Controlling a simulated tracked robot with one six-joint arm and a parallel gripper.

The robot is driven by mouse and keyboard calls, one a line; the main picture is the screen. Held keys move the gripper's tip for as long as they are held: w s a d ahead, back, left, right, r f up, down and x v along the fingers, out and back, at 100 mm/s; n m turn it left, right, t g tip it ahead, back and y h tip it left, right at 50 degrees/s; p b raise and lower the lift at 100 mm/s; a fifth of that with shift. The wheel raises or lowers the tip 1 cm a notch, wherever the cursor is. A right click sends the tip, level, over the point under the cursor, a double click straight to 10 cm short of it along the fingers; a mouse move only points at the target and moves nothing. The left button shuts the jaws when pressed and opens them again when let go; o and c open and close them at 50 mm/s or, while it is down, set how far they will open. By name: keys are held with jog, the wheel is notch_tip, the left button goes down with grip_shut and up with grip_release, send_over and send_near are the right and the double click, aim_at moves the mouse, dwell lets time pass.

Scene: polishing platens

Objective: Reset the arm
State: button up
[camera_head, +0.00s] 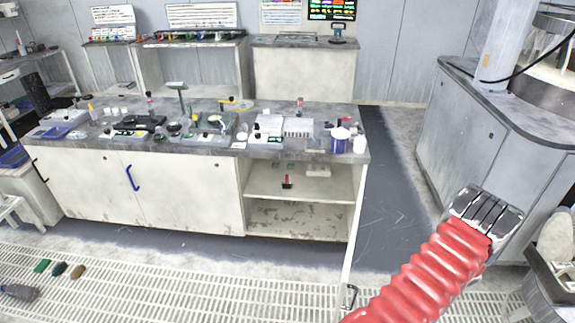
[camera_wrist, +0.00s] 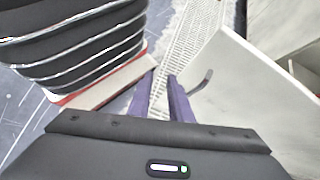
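In the wrist view, my gripper (camera_wrist: 160,98) shows two purple fingers with a gap between them. Nothing is held in the gap, and floor grating shows through it. A pale panel (camera_wrist: 245,95) with a bent grey handle (camera_wrist: 207,78) stands just right of the fingers. The handle is close to the right finger but outside the gap; I cannot tell if they touch. In the head view, a red ribbed sleeve with a metal end, which looks like part of my arm, crosses the lower right. The gripper fingers are not visible there.
A cabinet bench (camera_head: 210,143) holds several tools and jars. Its right bay is open, with a small red item (camera_head: 287,182) on the shelf. A door edge (camera_head: 352,235) with a dark handle (camera_head: 351,297) sticks out toward me. A grey cabinet (camera_head: 470,140) stands right; dark floor (camera_head: 400,200) is clear between.

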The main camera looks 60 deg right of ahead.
jog(key=w+a+r+n+g+h, duration=0.2)
jog(key=w+a+r+n+g, duration=0.35)
jog(key=w+r, duration=0.7)
jog(key=w+a+r+n+g+h, duration=0.1)
jog(key=w+a+r+n+g, duration=0.1)
jog(key=w+a+r+n, duration=0.8)
jog(key=w+a+r+n+t+h, duration=0.1)
jog(key=w+a+r+n, duration=0.2)
jog(key=a+r, duration=0.3)
jog(key=w+a+r+n+t, duration=0.2)
jog(key=a+r, duration=0.5)
jog(key=a, duration=0.6)
jog(key=w+a+r+n+t+h, duration=0.1)
jog(key=w+a+r+n, duration=0.3)
jog(key=a, duration=0.5)
notch_tip(320, 180, up, 2)
jog(key=shift+w+a+r+n+t+h, duration=0.25)
jog(key=shift+n+t, duration=0.5)
jog(key=shift+n, duration=0.4)
